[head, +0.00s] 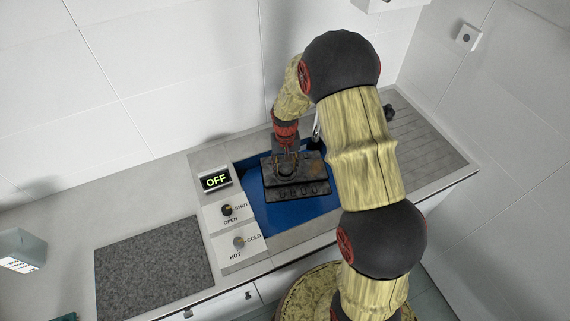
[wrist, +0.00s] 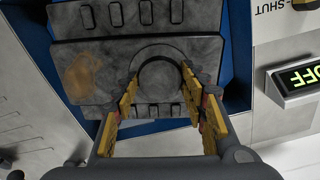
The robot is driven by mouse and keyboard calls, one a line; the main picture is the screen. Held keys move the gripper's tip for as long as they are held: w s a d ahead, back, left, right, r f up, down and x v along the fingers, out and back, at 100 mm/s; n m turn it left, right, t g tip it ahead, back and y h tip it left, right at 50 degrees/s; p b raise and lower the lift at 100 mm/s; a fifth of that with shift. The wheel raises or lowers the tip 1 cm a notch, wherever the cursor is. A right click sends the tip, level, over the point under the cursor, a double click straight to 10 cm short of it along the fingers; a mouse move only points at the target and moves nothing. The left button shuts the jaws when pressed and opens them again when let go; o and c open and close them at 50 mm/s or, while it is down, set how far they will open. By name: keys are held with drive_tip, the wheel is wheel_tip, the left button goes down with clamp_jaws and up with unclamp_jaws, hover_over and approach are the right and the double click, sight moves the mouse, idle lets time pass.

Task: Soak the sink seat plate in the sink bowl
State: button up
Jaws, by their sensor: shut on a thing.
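The sink seat plate (head: 299,187) is a dark grey, worn metal plate with a row of slots and a brownish patch. In the head view it is over the blue sink bowl (head: 297,222); I cannot tell whether it touches the bottom. In the wrist view the plate (wrist: 203,53) fills the upper middle, with blue bowl showing around it. My gripper (head: 287,160) is above the plate, pointing down. In the wrist view its yellow-padded fingers (wrist: 165,98) are spread on either side of a raised round part of the plate and shut on it. My arm hides the bowl's right side.
Left of the bowl are an OFF display (head: 215,181), a SHUT/OPEN knob (head: 227,210) and a HOT/COLD knob (head: 239,242). A ribbed drainer (head: 420,135) is at the right. The counter behind the mat is clear.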

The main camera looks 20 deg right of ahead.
drive_tip(key=shift+f+b, duration=5)
drive_tip(key=shift+f, duration=3.2)
drive_tip(key=shift+r, duration=0.15)
drive_tip(key=shift+r+p, duration=0.4)
drive_tip(key=shift+r, duration=0.05)
drive_tip(key=shift+f, duration=0.25)
drive_tip(key=shift+f+b, duration=0.4)
drive_tip(key=shift+b, duration=0.05)
drive_tip(key=shift+r, duration=0.25)
drive_tip(key=shift+r+p, duration=0.4)
drive_tip(key=shift+f, duration=0.2)
drive_tip(key=shift+f+b, duration=0.4)
drive_tip(key=shift+f, duration=0.05)
